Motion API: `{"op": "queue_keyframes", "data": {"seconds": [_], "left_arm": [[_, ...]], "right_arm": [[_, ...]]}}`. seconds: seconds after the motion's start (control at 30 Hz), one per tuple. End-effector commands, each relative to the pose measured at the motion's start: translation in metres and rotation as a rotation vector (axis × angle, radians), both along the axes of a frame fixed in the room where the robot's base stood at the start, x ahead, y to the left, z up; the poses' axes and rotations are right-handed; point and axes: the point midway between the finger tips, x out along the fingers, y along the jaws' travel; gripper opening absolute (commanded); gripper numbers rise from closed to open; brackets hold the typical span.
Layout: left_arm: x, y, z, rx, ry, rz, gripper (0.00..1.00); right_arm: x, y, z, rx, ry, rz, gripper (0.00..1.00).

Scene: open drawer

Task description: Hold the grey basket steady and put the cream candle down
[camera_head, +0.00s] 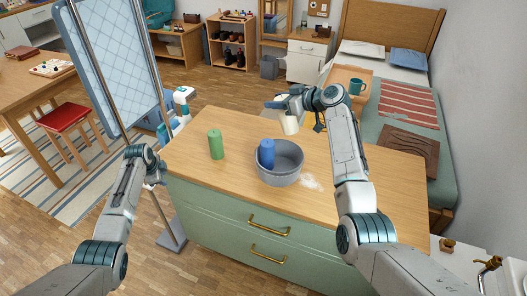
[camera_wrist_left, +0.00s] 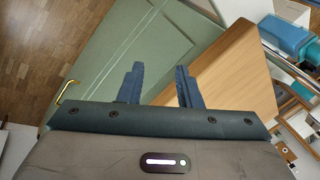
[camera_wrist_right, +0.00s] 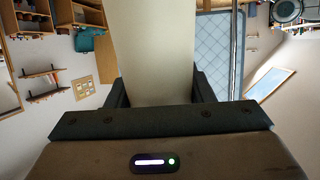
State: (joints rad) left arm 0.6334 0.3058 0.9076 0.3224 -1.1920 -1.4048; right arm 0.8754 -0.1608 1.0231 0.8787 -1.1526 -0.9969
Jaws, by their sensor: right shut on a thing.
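The grey basket (camera_head: 277,172) stands on the wooden top of the green cabinet, with a blue candle (camera_head: 267,153) upright inside it. My right gripper (camera_head: 290,106) is shut on the cream candle (camera_head: 289,124) and holds it above the cabinet top, behind and right of the basket. In the right wrist view the cream candle (camera_wrist_right: 154,50) fills the space between the fingers. My left gripper (camera_wrist_left: 160,87) is open and empty in the left wrist view. It is by the cabinet's left front corner, apart from the basket.
A green candle (camera_head: 216,145) stands on the cabinet top (camera_head: 370,188), left of the basket. A whitish patch (camera_head: 311,183) lies right of the basket. The right part of the top is clear. A blue checked board (camera_head: 110,60) on a metal stand rises at the left.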

Motion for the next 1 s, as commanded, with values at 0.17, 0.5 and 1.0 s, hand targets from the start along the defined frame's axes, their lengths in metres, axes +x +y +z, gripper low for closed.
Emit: {"op": "queue_keyframes", "data": {"seconds": [0.17, 0.5, 1.0], "left_arm": [[0.032, -0.024, 0.067, 0.027, -0.014, -0.178, 0.31], [0.032, -0.204, 0.091, 0.091, 0.111, -0.59, 0.31], [-0.006, -0.379, 0.16, 0.18, 0.219, -1.032, 0.31]], "right_arm": [[0.0, 0.0, 0.001, 0.0, -0.001, 0.0, 0.17], [0.0, 0.0, 0.001, 0.0, -0.001, 0.0, 0.17], [0.0, 0.0, 0.001, 0.0, -0.001, 0.0, 0.17]]}}
